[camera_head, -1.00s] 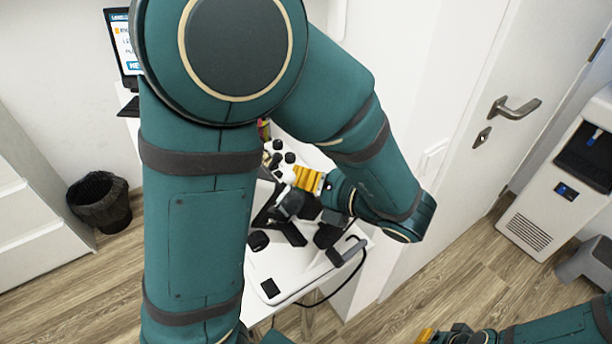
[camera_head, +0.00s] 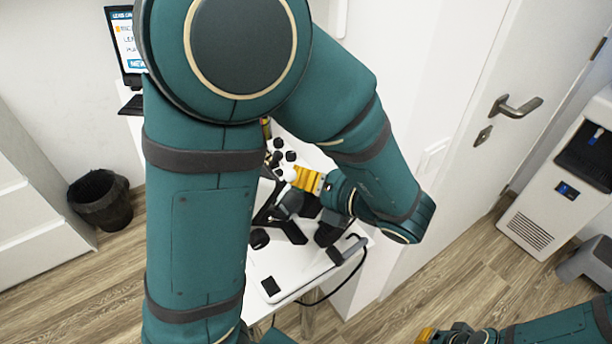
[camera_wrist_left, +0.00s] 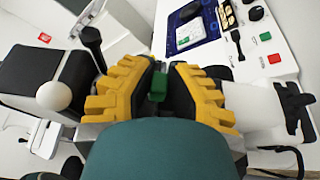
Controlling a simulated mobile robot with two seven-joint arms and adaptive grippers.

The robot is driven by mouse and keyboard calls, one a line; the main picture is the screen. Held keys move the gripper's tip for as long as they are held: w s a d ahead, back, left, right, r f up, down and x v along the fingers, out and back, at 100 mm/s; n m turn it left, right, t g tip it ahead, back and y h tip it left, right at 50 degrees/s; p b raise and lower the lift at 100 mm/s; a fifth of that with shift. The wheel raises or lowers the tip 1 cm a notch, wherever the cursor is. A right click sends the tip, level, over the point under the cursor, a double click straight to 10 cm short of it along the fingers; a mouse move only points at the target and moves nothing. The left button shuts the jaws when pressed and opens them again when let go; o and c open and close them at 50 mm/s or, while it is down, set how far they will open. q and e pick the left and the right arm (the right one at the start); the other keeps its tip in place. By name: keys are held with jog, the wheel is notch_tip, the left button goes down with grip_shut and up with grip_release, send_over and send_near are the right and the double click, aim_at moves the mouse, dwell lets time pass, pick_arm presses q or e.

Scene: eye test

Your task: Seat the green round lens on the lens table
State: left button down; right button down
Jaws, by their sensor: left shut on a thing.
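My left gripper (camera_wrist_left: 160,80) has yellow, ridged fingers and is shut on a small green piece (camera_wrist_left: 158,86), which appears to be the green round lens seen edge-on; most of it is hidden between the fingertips. In the head view my left gripper (camera_head: 300,178) points left over the white table, among black instrument parts, and the lens cannot be made out there. I cannot tell for sure which part is the lens table. My right gripper (camera_head: 425,335) shows only partly at the bottom edge, away from the table.
A black instrument part with a white ball (camera_wrist_left: 54,96) stands left of the gripper in the wrist view. A blue panel (camera_wrist_left: 190,28) lies beyond the fingertips. A white table (camera_head: 290,275), waste bin (camera_head: 100,200), door handle (camera_head: 515,106) and water dispenser (camera_head: 560,190) surround me.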

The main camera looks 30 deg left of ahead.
pick_arm(q)
jog(key=shift+f, duration=0.1)
jog(key=c, duration=0.9)
grip_release()
jog(key=shift+s, duration=0.15)
jog(key=shift+c, duration=0.2)
jog(key=v, duration=1.2)
jog(key=shift+r, duration=0.25)
jog(key=shift+d, duration=0.1)
